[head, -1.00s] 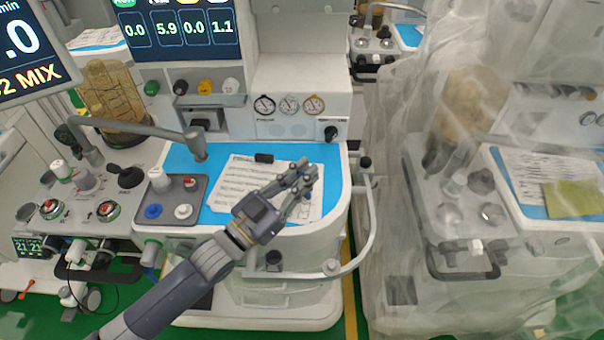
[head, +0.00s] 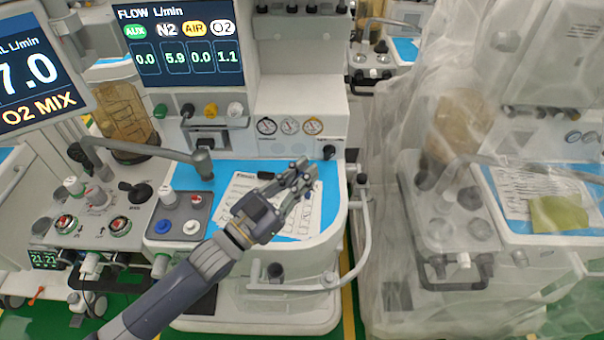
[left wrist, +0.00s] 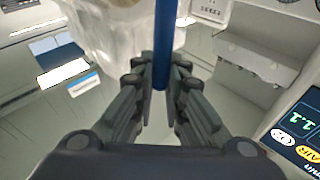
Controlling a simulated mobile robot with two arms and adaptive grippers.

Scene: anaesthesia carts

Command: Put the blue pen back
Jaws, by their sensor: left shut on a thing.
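My left gripper (head: 308,172) is shut on the blue pen (left wrist: 161,45). In the left wrist view the pen stands between the two fingers and runs up past the top edge of the picture. In the head view only a small blue bit of it shows by the fingers. The gripper is in front of the printed sheet (head: 247,192) on the cart's blue worktop (head: 228,172) and hides part of it. My right gripper is not in view.
A small dark round cup (head: 275,270) sits at the cart's front, by the pale rail (head: 350,268). A black item (head: 265,175) lies on the sheet. A grey knob tray (head: 180,215) is at left. A plastic-draped cart (head: 440,200) stands at right.

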